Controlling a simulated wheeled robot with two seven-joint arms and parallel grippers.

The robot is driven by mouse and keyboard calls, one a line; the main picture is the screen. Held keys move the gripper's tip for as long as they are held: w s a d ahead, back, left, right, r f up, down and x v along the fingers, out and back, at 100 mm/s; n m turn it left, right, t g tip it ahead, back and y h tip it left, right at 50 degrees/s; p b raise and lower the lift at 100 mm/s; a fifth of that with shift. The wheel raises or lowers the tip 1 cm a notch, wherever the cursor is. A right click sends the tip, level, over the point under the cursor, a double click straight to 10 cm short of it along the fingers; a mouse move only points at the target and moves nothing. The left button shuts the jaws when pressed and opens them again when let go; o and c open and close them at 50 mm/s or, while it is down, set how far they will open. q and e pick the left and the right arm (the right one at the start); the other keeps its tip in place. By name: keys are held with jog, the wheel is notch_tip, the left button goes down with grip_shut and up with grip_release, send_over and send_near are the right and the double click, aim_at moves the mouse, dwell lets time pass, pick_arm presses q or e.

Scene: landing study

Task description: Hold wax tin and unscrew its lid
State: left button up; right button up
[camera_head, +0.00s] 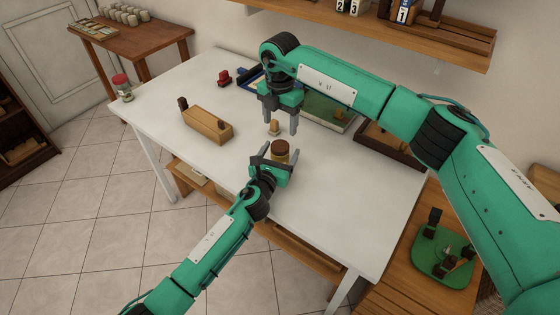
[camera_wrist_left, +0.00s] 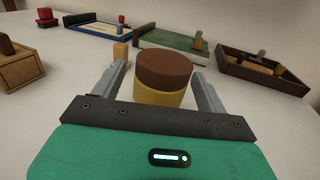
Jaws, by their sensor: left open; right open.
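The wax tin (camera_head: 280,155) stands upright on the white table, with a brown lid on a yellow body. In the left wrist view the tin (camera_wrist_left: 161,97) sits between the fingers, with the lid (camera_wrist_left: 165,68) on top. My left gripper (camera_head: 278,160) is open around the tin from the near side. A gap shows between the tin and the left finger; contact on the right cannot be told. My right gripper (camera_head: 281,124) is open and empty, pointing down above and behind the tin. A small wooden piece shows between or behind its fingers.
A wooden box (camera_head: 207,126) stands left on the white table (camera_head: 330,190). A red object (camera_head: 224,77), a green board (camera_head: 328,110) and a dark-rimmed tray (camera_head: 390,146) lie farther back. A red-lidded jar (camera_head: 122,86) stands at the left corner. The table's front right is clear.

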aim_at(280, 145)
pick_arm(q)
jog(key=shift+w+d, duration=0.1)
jog(key=shift+w, duration=0.2)
grip_shut()
pick_arm(e)
jog(key=m, duration=0.4)
jog(key=shift+f, duration=4)
